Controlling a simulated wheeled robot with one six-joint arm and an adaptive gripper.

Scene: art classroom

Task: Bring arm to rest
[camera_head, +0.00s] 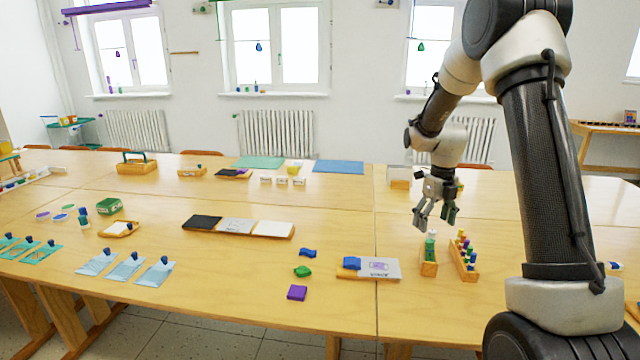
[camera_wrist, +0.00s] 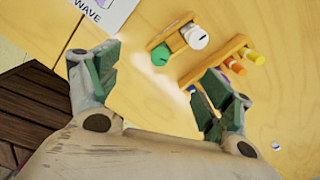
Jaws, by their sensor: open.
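My gripper (camera_head: 435,214) is open and empty. In the head view it hangs above the table (camera_head: 340,215), just over a small wooden holder (camera_head: 429,269) with a green, white-capped item (camera_head: 431,242) in it. In the wrist view my gripper (camera_wrist: 160,95) has its two green-padded fingers spread wide. The holder (camera_wrist: 172,38) shows beyond and between the fingertips, with a green round top and a white round top in it. My arm rises from the right side of the head view.
A second wooden rack (camera_head: 464,261) with several coloured pegs stands right of the holder. A grey card with a blue piece (camera_head: 369,267) lies to the left. Blue, green and purple pieces (camera_head: 298,293) lie further left. Trays and mats sit at the back.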

